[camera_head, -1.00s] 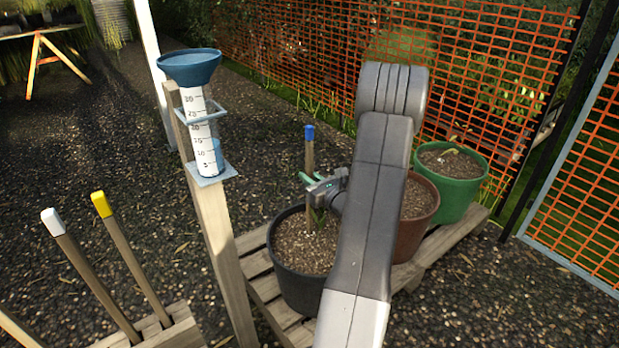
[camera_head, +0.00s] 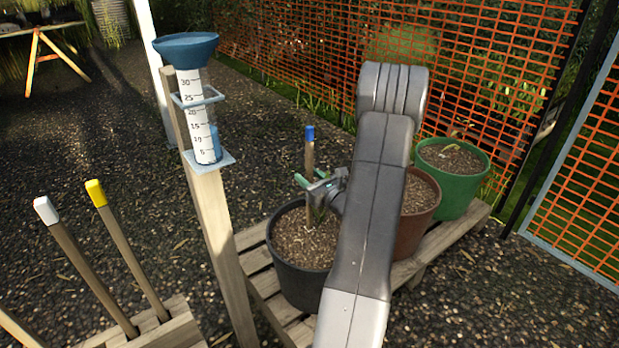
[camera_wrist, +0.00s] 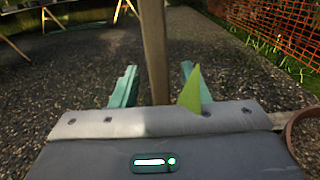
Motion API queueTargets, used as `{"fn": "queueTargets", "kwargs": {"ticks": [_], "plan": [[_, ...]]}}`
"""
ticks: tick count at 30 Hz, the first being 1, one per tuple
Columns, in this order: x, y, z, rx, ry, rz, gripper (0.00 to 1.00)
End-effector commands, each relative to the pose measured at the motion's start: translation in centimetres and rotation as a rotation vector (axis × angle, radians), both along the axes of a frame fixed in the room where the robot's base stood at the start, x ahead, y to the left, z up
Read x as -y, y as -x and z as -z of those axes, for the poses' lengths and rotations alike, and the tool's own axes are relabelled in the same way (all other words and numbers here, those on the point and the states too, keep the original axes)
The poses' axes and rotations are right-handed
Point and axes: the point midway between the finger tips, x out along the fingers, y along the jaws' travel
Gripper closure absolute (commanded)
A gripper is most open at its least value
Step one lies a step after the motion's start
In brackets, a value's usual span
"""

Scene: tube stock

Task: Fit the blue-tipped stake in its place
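The blue-tipped stake (camera_head: 309,155) stands upright in the soil of the black pot (camera_head: 298,285), its lower end at the soil among small green leaves. My gripper (camera_head: 312,187) is at the stake below the blue tip, with its green fingers spread. In the wrist view, the stake (camera_wrist: 154,45) rises between the two fingers of my gripper (camera_wrist: 157,88), with a gap on each side. The gripper is open and the blue tip is out of that view. My arm hides part of the black pot's right side.
A brown pot (camera_head: 424,205) and a green pot (camera_head: 462,200) stand behind on the wooden pallet (camera_head: 262,285). A rain gauge on a post (camera_head: 218,215) stands left. White-tipped (camera_head: 75,255) and yellow-tipped (camera_head: 130,250) stakes stand in a wooden rack (camera_head: 170,335). Orange mesh fencing (camera_head: 400,60) runs behind.

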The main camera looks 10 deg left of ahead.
Motion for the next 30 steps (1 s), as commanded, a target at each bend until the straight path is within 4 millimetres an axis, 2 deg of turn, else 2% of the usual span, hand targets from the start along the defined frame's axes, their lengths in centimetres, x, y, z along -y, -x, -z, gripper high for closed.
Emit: {"fn": "queueTargets", "kwargs": {"ticks": [7,11,24,30], "plan": [[0.1,0.1,0.0,-0.001,0.001,0.000,0.59],[0.9,0.8,-0.1,-0.001,0.000,0.002,0.59],[7.7,7.4,-0.1,-0.003,0.000,0.005,0.59],[9.4,9.2,-0.1,-0.001,-0.001,0.002,0.59]]}}
